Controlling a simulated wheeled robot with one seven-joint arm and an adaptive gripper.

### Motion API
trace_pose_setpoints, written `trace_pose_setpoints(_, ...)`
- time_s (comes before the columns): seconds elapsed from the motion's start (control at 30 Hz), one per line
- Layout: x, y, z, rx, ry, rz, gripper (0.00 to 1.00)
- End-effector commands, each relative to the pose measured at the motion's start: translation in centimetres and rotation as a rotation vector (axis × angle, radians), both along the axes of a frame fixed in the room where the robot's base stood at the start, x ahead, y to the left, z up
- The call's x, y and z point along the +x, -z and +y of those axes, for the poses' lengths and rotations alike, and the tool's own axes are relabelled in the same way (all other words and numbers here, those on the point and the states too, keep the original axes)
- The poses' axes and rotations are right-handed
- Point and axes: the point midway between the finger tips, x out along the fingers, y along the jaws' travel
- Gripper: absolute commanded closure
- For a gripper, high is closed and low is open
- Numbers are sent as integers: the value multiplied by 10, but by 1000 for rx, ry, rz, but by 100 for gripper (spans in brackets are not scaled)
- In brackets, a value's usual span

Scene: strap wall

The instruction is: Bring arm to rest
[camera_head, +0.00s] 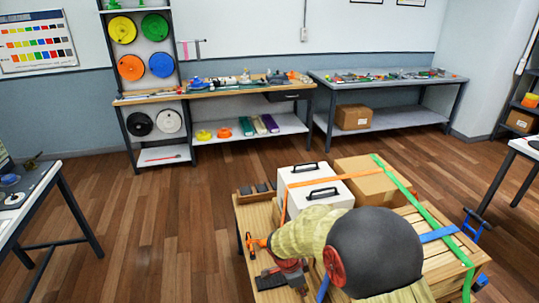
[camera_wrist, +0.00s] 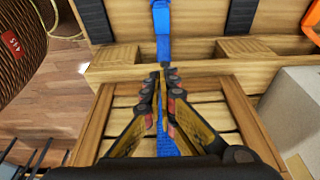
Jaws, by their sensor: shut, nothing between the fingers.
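My gripper (camera_wrist: 165,80) is shut and empty in the wrist view, its two dark fingers meeting at the tips. It is above a wooden slatted surface (camera_wrist: 120,95). A blue strap (camera_wrist: 161,30) runs from the top of the wrist view down behind the fingertips; it appears behind them, not between them. In the head view my arm reaches over the wooden pallet stand (camera_head: 252,215) at the bottom centre. The arm hides part of the stand and the straps there.
The stand carries a white case (camera_head: 325,197) with black handles and a cardboard box (camera_head: 368,187). An orange strap (camera_head: 318,181), a green strap (camera_head: 405,190) and a blue strap (camera_head: 437,235) cross the load. Workbenches (camera_head: 230,92) line the back wall. Wooden floor (camera_head: 165,225) is clear at left.

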Motion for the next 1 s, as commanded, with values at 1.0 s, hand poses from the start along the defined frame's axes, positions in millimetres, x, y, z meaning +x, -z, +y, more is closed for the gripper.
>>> trace_pose_setpoints(1.0, -181, -216, -23, 69, -1509, 154, 100)
